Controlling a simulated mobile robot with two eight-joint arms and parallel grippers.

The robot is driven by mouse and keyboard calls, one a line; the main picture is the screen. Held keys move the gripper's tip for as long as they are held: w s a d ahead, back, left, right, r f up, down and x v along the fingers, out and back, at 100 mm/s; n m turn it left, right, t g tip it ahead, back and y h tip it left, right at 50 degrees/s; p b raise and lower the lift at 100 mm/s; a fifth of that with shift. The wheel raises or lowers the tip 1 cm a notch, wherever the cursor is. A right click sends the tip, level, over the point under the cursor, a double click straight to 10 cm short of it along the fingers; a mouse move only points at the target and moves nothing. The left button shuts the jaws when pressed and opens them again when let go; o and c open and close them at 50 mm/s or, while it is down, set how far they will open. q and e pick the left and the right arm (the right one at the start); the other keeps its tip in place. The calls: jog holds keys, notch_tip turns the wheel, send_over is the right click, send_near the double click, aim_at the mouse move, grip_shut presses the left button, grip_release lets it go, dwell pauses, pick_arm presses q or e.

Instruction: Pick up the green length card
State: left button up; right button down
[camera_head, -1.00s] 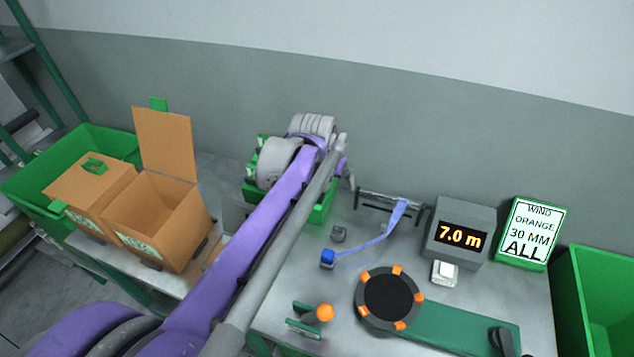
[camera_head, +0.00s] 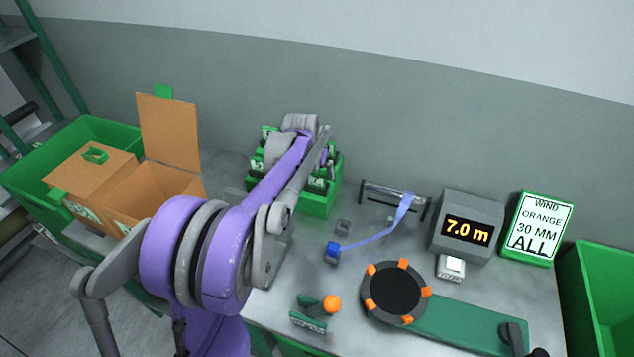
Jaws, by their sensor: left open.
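A green rack (camera_head: 320,203) stands at the back of the bench with several green tags or cards (camera_head: 316,183) in it, some with pale lettering too small to read. I cannot tell which of them is the length card. My left arm reaches over the rack from the left. My left gripper (camera_head: 327,165) is open at the rack's right part, above or among the cards; whether it touches one is not clear. The arm and wrist hide much of the rack. My right gripper is not in view.
A display (camera_head: 467,229) reads 7.0 m, beside an order sign (camera_head: 537,230). In front are blue webbing (camera_head: 372,243), a round winder (camera_head: 394,290) and an orange-knobbed lever (camera_head: 331,304). Cardboard boxes (camera_head: 150,190) stand left; a green bin (camera_head: 605,285) stands right.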

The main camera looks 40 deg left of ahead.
aim_at(317, 174)
pick_arm(q)
jog(key=shift+x, duration=1.55)
jog(key=shift+a+r, duration=0.1)
jog(key=c, duration=1.4)
